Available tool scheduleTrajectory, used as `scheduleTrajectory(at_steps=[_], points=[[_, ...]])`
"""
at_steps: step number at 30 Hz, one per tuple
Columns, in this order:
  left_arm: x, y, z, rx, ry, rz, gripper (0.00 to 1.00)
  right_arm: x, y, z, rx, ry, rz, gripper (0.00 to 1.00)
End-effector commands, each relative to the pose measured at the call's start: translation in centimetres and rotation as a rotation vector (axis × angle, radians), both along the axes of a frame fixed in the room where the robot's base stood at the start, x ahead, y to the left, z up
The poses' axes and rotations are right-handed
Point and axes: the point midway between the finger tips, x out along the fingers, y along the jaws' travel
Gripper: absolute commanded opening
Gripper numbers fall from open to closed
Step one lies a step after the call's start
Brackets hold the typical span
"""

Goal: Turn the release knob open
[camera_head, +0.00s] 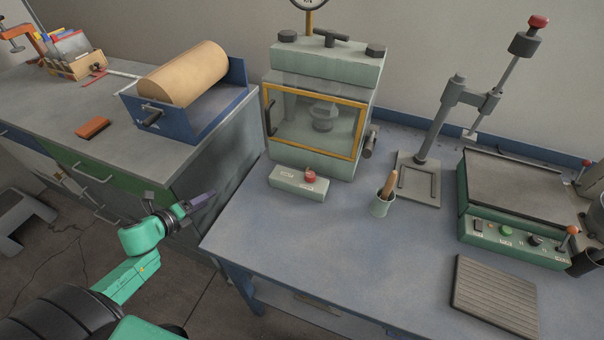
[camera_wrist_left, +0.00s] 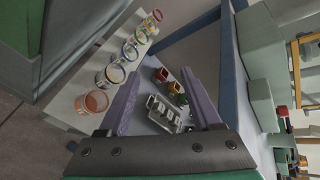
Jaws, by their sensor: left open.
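The green press cabinet (camera_head: 322,65) stands at the back of the bench with its orange-framed glass door shut. A dark round knob (camera_head: 369,142) sticks out of its right side; I cannot tell for sure that it is the release knob. A T-shaped handle (camera_head: 331,37) sits on top between two dark caps. My left gripper (camera_head: 207,197) is open and empty, left of the bench's front-left edge and well apart from the cabinet. Its two purple fingers show spread in the left wrist view (camera_wrist_left: 163,76). My right gripper is not in view.
A control box (camera_head: 290,186) with a red button stands before the cabinet. The bench's front-left top is clear. A shelf (camera_wrist_left: 70,108) with several jars lies below my left gripper.

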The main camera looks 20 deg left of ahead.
Motion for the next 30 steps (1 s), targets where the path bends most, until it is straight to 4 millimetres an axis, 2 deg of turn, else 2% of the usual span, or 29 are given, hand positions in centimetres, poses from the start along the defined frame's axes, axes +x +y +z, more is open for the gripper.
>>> scheduleTrajectory(at_steps=[1, 2, 3, 6, 7, 9, 11, 16, 23, 30], points=[[2.1, -3.5, 5.6, 0.204, -0.117, -0.264, 0.65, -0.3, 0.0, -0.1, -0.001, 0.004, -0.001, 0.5], [2.7, -5.8, 8.4, 0.323, -0.189, -0.414, 0.65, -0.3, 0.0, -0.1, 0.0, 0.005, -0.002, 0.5], [2.9, -9.0, 11.3, 0.463, -0.279, -0.596, 0.65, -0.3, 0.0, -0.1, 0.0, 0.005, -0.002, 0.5], [1.9, -15.2, 15.4, 0.699, -0.452, -0.922, 0.65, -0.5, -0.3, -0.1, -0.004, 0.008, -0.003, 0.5], [1.5, -16.3, 16.0, 0.741, -0.486, -0.98, 0.65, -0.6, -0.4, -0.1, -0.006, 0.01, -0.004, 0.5], [1.0, -17.8, 16.6, 0.793, -0.534, -1.055, 0.65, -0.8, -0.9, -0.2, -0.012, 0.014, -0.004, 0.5], [1.1, -18.3, 16.6, 0.804, -0.545, -1.07, 0.65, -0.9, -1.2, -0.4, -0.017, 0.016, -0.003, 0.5], [2.6, -19.6, 15.7, 0.804, -0.546, -1.062, 0.65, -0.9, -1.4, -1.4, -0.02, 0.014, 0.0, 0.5], [4.5, -21.7, 14.8, 0.801, -0.544, -1.056, 0.65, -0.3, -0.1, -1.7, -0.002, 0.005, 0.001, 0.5], [7.2, -24.6, 13.6, 0.796, -0.542, -1.051, 0.65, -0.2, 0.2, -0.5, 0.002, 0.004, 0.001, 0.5]])
